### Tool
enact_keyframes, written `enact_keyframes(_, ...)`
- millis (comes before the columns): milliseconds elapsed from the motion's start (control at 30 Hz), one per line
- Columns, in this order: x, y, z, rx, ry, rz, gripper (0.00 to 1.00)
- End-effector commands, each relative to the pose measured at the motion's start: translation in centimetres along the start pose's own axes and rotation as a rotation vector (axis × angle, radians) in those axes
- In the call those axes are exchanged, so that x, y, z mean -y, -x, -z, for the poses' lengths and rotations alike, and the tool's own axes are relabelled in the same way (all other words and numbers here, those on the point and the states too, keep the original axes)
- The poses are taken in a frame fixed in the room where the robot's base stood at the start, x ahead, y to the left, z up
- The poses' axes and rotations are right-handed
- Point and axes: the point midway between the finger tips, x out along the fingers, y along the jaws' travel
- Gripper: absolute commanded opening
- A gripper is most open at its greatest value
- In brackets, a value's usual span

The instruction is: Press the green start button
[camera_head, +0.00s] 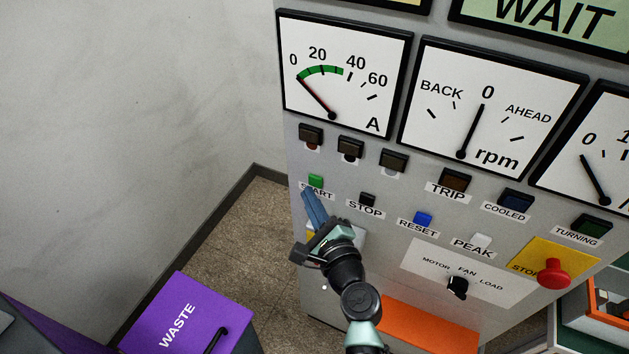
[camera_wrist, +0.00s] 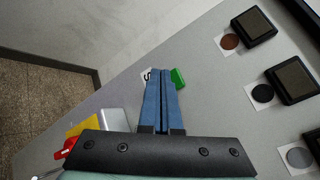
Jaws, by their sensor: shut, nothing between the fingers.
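The green start button (camera_head: 316,181) sits on the grey panel above its START label, left of the black stop button (camera_head: 367,199). In the wrist view the green button (camera_wrist: 178,77) shows just right of my fingertips. My gripper (camera_head: 309,192) has its blue fingers shut and empty, with the tips close below and left of the button in the head view. In the wrist view my gripper (camera_wrist: 161,74) partly covers the START label. I cannot tell whether the tips touch the panel.
Right of it are a blue reset button (camera_head: 422,219), a white peak button (camera_head: 482,241), a selector knob (camera_head: 457,287) and a red stop mushroom (camera_head: 553,273). Meters and dark lamps are above. A purple waste bin (camera_head: 180,312) stands at lower left. Open floor lies between.

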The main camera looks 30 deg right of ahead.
Motion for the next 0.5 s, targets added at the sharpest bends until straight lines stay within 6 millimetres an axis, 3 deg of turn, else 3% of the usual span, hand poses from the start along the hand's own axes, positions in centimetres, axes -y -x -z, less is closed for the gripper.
enact_keyframes(500,0.43,-0.62,0.44,0.000,0.000,0.000,0.00)
